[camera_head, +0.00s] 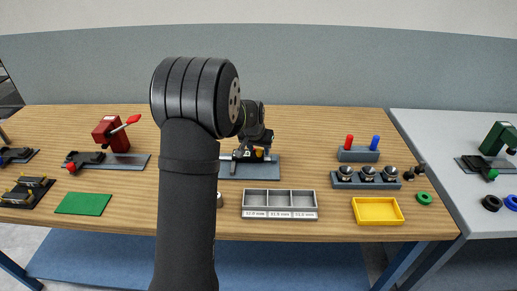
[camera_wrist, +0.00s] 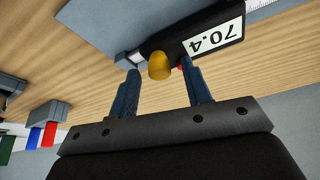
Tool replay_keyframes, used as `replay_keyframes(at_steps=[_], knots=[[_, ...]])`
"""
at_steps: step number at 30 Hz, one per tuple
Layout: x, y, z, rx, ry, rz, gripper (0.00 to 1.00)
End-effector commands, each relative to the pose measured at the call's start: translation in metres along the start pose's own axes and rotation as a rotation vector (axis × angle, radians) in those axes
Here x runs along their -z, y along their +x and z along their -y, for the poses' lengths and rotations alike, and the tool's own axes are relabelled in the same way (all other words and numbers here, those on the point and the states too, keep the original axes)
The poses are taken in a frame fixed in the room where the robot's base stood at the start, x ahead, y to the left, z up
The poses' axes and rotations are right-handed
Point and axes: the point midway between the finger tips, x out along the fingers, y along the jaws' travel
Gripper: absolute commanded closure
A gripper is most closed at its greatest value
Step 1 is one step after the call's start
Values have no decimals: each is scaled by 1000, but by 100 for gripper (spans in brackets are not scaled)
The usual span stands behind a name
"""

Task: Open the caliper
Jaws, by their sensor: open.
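The caliper shows in the wrist view as a dark body with a white display (camera_wrist: 213,38) that reads 70.4, upside down in the picture. A yellow knob (camera_wrist: 159,66) sticks out from its body, with a small red part beside it. My gripper (camera_wrist: 160,72) is open, and the knob appears between its two blue fingertips; I cannot tell whether they touch it. In the head view the caliper stands on a grey-blue plate (camera_head: 265,170) at the middle of the bench, mostly hidden behind my arm and gripper (camera_head: 259,150).
A grey three-compartment tray (camera_head: 280,215) lies in front of the plate. To the right are a yellow tray (camera_head: 377,211), a rack with silver knobs (camera_head: 366,183) and a block with red and blue pegs (camera_head: 358,155). A red device (camera_head: 112,133) and a green mat (camera_head: 84,204) lie left.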

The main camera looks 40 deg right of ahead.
Motion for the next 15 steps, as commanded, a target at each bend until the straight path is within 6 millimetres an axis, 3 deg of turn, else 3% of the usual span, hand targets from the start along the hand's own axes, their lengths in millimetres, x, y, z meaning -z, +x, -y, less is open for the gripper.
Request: replay_keyframes(at_steps=[5,15], knots=[[1,-24,0,1,0,-4,55],[1,-102,0,1,0,-5,55]])
